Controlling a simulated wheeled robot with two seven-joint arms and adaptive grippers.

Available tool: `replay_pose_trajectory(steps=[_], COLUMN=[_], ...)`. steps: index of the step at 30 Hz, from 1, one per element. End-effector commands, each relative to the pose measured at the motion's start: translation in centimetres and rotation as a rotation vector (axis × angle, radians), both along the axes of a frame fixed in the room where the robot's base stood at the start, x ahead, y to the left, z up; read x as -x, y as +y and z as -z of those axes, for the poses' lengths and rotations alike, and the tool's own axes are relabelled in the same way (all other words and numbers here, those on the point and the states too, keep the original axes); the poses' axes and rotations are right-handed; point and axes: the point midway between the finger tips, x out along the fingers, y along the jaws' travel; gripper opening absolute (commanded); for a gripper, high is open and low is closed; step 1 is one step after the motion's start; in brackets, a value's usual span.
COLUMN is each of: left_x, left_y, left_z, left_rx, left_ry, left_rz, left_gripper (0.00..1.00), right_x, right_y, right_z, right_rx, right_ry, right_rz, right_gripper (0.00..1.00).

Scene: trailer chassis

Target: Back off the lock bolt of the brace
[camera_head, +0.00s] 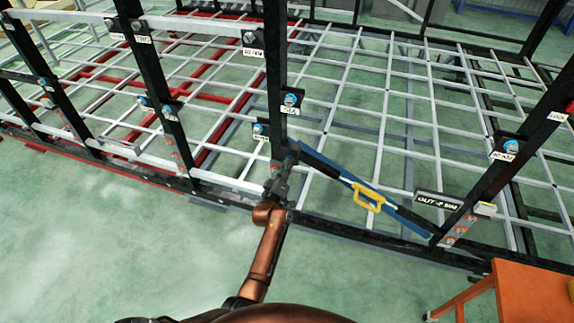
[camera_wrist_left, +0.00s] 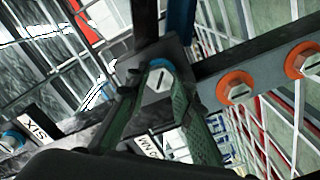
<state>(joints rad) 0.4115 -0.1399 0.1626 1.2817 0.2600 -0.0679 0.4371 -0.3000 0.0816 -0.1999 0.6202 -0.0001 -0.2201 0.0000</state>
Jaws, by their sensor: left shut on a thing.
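The brace (camera_head: 335,175) is a dark and blue bar with a yellow handle (camera_head: 368,196). It slopes from a black post down right to the frame's lower rail. My left gripper (camera_head: 287,165) is at its upper end, against the post. In the left wrist view the lock bolt (camera_wrist_left: 160,79) has a pale slotted face with a blue rim and sits on a dark plate (camera_wrist_left: 183,52). The green fingers of my left gripper (camera_wrist_left: 162,88) are shut on it, one to each side. The bolt is hidden in the head view. My right gripper is not in view.
Black posts with blue bolts (camera_head: 291,99) and white labels stand along the chassis. A black sign (camera_head: 437,200) is at the brace's lower right. Orange-ringed bolts (camera_wrist_left: 236,88) lie beside the plate. An orange table (camera_head: 535,290) stands lower right. The floor in front is clear.

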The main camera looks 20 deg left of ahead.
Motion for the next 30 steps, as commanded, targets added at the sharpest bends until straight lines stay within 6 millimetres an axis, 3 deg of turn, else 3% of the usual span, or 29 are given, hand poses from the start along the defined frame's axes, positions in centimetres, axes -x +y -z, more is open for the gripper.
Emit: replay_pose_trajectory(steps=[1,13,14,15,21,30], left_x=[-0.21,-0.21,-0.21,-0.21,-0.12,-0.06], left_y=[0.04,0.01,0.0,0.0,-0.02,-0.03], left_z=[-0.68,-0.67,-0.67,-0.67,-0.37,-0.36], left_rx=[0.003,0.008,0.008,0.008,0.008,0.009], left_ry=[-0.011,-0.011,-0.01,-0.01,-0.006,-0.003], left_rz=[-0.001,-0.001,0.0,0.0,0.0,0.0], left_gripper=[0.0,0.0,0.23,0.25,0.39,0.39], right_x=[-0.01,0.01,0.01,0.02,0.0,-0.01], right_y=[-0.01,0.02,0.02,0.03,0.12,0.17], right_z=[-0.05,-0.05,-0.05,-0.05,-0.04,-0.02], right_rx=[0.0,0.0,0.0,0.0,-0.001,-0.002], right_ry=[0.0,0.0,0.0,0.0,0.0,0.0], right_rz=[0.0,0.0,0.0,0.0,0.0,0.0], right_gripper=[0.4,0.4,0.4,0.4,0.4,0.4])
